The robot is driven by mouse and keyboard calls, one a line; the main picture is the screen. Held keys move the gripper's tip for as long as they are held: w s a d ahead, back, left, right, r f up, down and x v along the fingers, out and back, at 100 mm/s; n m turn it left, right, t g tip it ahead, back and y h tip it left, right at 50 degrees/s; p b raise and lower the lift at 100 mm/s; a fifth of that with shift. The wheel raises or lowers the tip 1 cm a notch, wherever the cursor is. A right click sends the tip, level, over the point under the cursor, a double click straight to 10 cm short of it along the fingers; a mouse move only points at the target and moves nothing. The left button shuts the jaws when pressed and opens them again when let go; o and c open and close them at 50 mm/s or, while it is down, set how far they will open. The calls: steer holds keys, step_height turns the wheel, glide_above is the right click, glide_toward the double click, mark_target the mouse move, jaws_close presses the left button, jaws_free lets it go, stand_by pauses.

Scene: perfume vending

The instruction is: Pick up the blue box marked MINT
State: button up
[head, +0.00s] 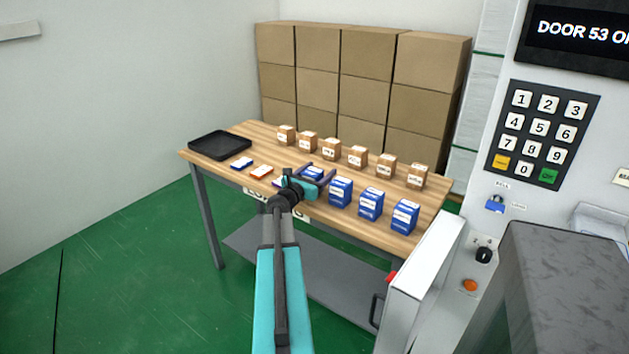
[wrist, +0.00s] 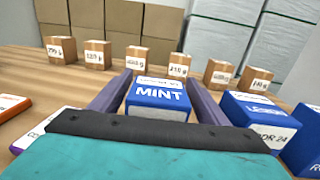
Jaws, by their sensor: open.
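In the head view the MINT box (head: 312,172) is partly covered by my gripper. My gripper (head: 318,180) is open, with one finger on each side of the box. In the wrist view my gripper (wrist: 158,88) shows its two dark fingers left and right of the MINT box, with narrow gaps visible. I cannot tell whether either finger touches it.
Blue boxes (head: 371,204) stand close to the right. An orange-white box (head: 262,172) and a blue flat box (head: 242,162) lie left. A row of small brown boxes (head: 357,156) stands behind. A black tray (head: 220,145) sits at the table's (head: 215,166) left end.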

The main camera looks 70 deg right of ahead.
stand_by(0.5)
steer(key=c, duration=1.2)
steer(key=shift+r, duration=0.1)
step_height(320, 180, up, 18)
steer(key=shift+f, duration=0.1)
stand_by(0.5)
